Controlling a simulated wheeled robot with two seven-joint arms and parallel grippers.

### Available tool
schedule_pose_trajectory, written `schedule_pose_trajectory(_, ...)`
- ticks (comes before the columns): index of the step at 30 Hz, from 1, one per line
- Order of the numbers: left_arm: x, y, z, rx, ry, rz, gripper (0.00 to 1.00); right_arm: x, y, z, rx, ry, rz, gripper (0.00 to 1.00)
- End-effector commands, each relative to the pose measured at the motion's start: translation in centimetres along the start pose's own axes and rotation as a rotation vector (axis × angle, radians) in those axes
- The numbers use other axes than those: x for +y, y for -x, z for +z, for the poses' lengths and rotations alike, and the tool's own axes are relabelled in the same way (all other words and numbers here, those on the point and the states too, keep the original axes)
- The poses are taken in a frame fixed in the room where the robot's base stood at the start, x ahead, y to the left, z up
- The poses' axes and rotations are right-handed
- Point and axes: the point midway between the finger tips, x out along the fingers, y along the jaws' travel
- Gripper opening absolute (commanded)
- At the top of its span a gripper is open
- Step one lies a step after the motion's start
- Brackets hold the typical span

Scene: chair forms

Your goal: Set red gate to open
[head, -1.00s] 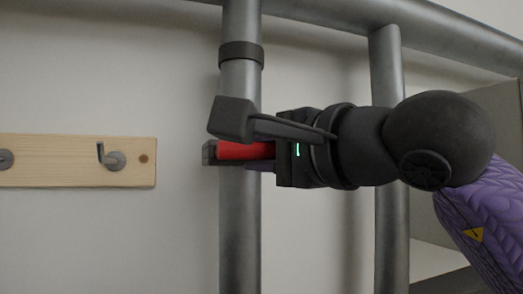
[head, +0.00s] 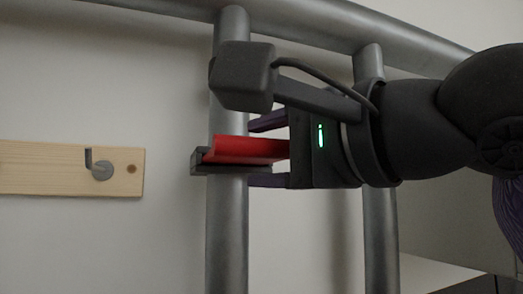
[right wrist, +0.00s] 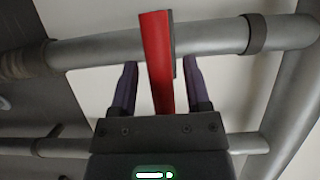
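The red gate (head: 240,150) is a flat red bar with a dark grey backing (head: 196,162). It lies across a vertical grey pipe (head: 228,230) in the head view, roughly at a right angle to it. My right gripper (head: 252,153) reaches in from the right, with one purple finger above the bar and one below. In the right wrist view the red bar (right wrist: 157,50) runs between the two spread fingers (right wrist: 160,75), with a gap on each side. The gripper is open; the bar's near end is hidden at the palm. My left gripper is not in view.
A wooden rail with a grey hook (head: 102,170) is on the wall at left. A second vertical pipe (head: 381,235) stands behind my right gripper, and a thick pipe (head: 320,30) runs along the top. A dark collar (right wrist: 256,33) rings the pipe near the bar.

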Motion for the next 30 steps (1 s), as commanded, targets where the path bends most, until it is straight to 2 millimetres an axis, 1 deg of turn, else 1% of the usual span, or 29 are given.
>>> schedule_pose_trajectory(8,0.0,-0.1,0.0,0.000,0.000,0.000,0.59,-0.1,0.2,0.0,0.001,0.000,-0.004,0.63)
schedule_pose_trajectory(11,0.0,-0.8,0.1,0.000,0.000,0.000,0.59,0.1,1.6,-0.1,0.002,0.000,-0.008,0.63)
schedule_pose_trajectory(15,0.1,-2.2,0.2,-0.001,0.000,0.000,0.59,0.3,5.3,-0.1,0.003,0.001,-0.009,0.63)
schedule_pose_trajectory(18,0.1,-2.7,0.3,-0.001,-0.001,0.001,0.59,0.2,7.6,-0.1,0.003,0.000,-0.006,0.63)
schedule_pose_trajectory(21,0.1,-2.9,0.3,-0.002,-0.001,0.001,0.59,0.1,9.2,-0.1,0.002,0.000,-0.004,0.63)
schedule_pose_trajectory(24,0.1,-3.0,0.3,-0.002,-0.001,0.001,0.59,0.0,9.8,0.0,0.001,0.000,-0.003,0.63)
schedule_pose_trajectory(30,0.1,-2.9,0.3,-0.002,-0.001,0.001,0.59,0.0,9.9,0.0,0.000,0.000,-0.002,0.63)
